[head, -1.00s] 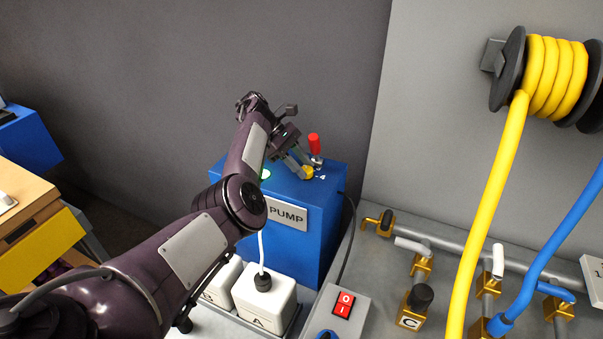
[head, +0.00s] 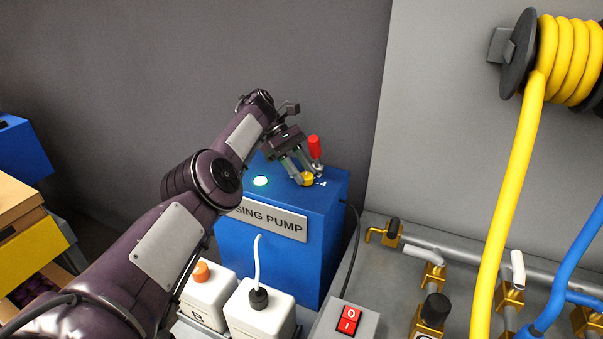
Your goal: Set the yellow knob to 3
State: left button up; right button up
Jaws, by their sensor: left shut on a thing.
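The yellow knob (head: 307,179) sits on top of the blue dosing pump (head: 270,257), near its right side. My left gripper (head: 304,177) comes down on it from the upper left, its fingers shut on the knob. A small white mark (head: 323,183) shows on the pump top just right of the knob. The knob's numbers are too small or hidden to read, so its setting cannot be told. My right gripper is not in view.
A red-handled lever (head: 315,148) stands close behind the knob. A lit green lamp (head: 261,181) is left of it. White containers (head: 260,312), a red switch (head: 349,319) and brass-fitted pipes (head: 430,276) are in front. A yellow hose (head: 513,180) hangs at right.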

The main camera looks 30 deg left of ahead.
pick_arm(q)
jog(key=shift+a+r, duration=0.1)
jog(key=o, duration=0.8)
jog(key=shift+c, duration=0.2)
jog(key=shift+o, duration=1.1)
jog(key=shift+s, duration=0.1)
